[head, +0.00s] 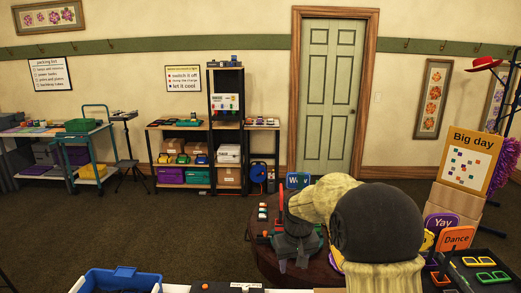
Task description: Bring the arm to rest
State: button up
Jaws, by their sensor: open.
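My arm reaches out over a round dark wooden table (258,253). Its pale links and large dark joint fill the lower middle of the head view. My gripper (292,265) hangs at the far end of the arm, pointing down, with its fingers apart. I see nothing between the fingers. The arm hides the right part of the round table, and I cannot tell how high the fingertips are above it.
Small items and a blue sign (298,180) stand on the round table around my gripper. A blue crate (118,279) is at the front left. Signs and a black tray (487,268) with colourful glasses are at the right. Carpet (150,225) lies clear at the left.

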jog(key=s+d+m, duration=0.1)
jog(key=s+d, duration=0.2)
jog(key=s, duration=0.8)
jog(key=s+d+f+m+p, duration=0.1)
jog(key=s+d, duration=0.2)
jog(key=s, duration=0.8)
jog(key=shift+d+f+m+t, duration=0.15)
jog(key=shift+f+m+t, duration=0.05)
jog(key=shift+m+t, duration=0.2)
